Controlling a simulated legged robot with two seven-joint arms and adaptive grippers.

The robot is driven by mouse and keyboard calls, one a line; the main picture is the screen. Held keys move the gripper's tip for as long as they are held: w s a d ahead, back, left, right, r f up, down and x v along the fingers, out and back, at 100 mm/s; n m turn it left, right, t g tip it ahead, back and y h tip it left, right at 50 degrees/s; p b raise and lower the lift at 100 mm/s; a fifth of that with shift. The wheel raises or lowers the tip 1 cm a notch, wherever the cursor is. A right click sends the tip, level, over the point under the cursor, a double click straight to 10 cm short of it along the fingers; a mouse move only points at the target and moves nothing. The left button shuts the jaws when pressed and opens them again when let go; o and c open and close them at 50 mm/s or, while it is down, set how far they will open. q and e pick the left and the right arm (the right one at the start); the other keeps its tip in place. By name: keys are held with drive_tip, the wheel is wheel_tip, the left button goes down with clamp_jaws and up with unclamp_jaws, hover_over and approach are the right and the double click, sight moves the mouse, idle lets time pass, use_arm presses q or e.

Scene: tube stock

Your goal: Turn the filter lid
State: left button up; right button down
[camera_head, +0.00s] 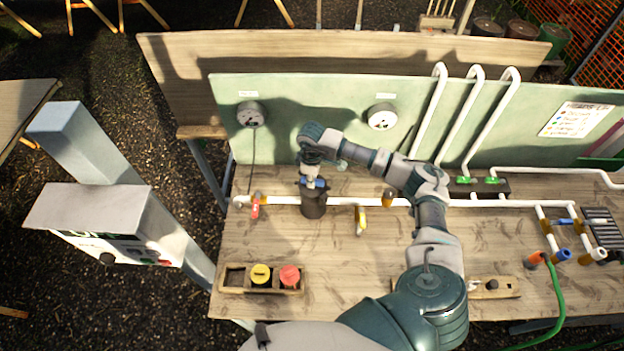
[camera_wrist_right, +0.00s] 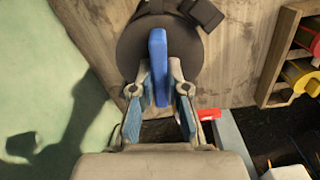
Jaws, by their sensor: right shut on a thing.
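The filter is a dark cylinder (camera_head: 313,204) standing on the white pipe at the left half of the table. Its dark round lid (camera_wrist_right: 150,45) has a blue raised handle (camera_wrist_right: 158,65), seen from above in the right wrist view. My right gripper (camera_wrist_right: 160,78) is over the lid with its two fingers on either side of the blue handle, shut on it. In the head view my right gripper (camera_head: 312,178) points down onto the filter top and partly hides the lid. My left gripper is not in view.
A wooden tray (camera_head: 230,286) holds a yellow cartridge (camera_head: 260,274) and a red one (camera_head: 289,276) at the front left. A red-handled valve (camera_head: 255,206) and a yellow-handled valve (camera_head: 361,222) flank the filter. A green panel (camera_head: 310,130) with gauges stands behind.

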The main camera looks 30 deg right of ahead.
drive_tip(key=c, duration=1.3)
unclamp_jaws()
drive_tip(key=shift+f, duration=0.1)
drive_tip(key=shift+o, duration=1)
drive_tip(key=shift+w, duration=0.15)
drive_tip(key=shift+w+d+f, duration=0.1)
drive_tip(key=shift+w+f, duration=0.05)
drive_tip(key=shift+f, duration=0.05)
drive_tip(key=shift+r, duration=0.1)
wheel_tip(320, 180, up, 12)
